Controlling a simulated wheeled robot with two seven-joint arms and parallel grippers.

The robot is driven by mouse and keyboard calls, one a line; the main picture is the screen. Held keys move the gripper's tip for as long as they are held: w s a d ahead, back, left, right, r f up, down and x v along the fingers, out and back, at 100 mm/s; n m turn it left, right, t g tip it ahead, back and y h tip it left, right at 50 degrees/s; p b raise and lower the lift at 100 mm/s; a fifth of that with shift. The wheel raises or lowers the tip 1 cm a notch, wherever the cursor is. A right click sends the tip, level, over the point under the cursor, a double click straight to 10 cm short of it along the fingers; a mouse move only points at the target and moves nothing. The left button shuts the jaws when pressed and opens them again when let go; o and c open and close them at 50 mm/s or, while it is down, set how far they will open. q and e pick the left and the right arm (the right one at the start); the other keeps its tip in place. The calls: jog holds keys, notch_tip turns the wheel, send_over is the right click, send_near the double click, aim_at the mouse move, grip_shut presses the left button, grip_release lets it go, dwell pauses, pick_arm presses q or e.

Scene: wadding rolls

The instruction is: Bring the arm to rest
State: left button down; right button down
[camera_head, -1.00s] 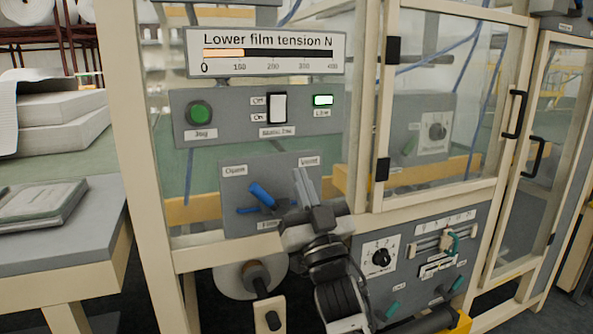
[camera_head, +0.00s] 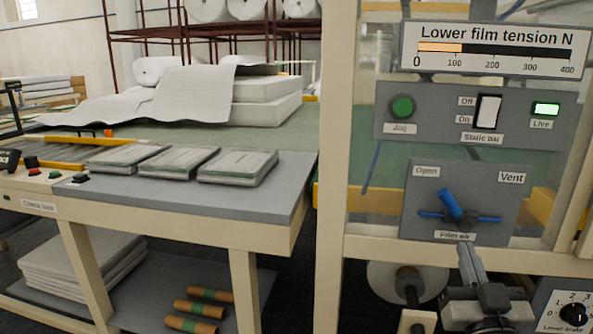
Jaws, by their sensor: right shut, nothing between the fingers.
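My right gripper (camera_head: 468,262) is shut and empty, at the bottom right, just below the film air panel (camera_head: 418,215). It points up, apart from the blue valve lever (camera_head: 450,203) in this view. The lever's handle tilts up and left, between the Open and Vent labels and nearer Open. Its blue crossbar lies about level. Part of my right arm shows under the gripper at the bottom edge. My left gripper is not in view.
The tension gauge (camera_head: 495,50) reads a little above 100. Below it are a green Jog button (camera_head: 402,107), a white static bar switch (camera_head: 488,111) and a lit green Live lamp (camera_head: 546,109). A grey-topped table (camera_head: 288,192) with three wadding packs (camera_head: 238,167) stands left.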

jog(key=s+a+f+n+g+y, duration=0.1)
jog(key=s+a+f+g, duration=0.3)
jog(key=f, duration=0.5)
jog(key=s+a+f+n+g+y, duration=0.1)
jog(key=s+a+f+g+y, duration=0.2)
jog(key=s+a+f, duration=0.3)
jog(key=s+a+f+n+g+y, duration=0.1)
jog(key=s+a+f+g+y, duration=0.2)
jog(key=f, duration=0.9)
jog(key=s+a+g, duration=0.2)
jog(key=s+a, duration=0.1)
jog(key=s, duration=0.1)
jog(key=shift+s+n, duration=0.25)
jog(key=shift+n, duration=0.15)
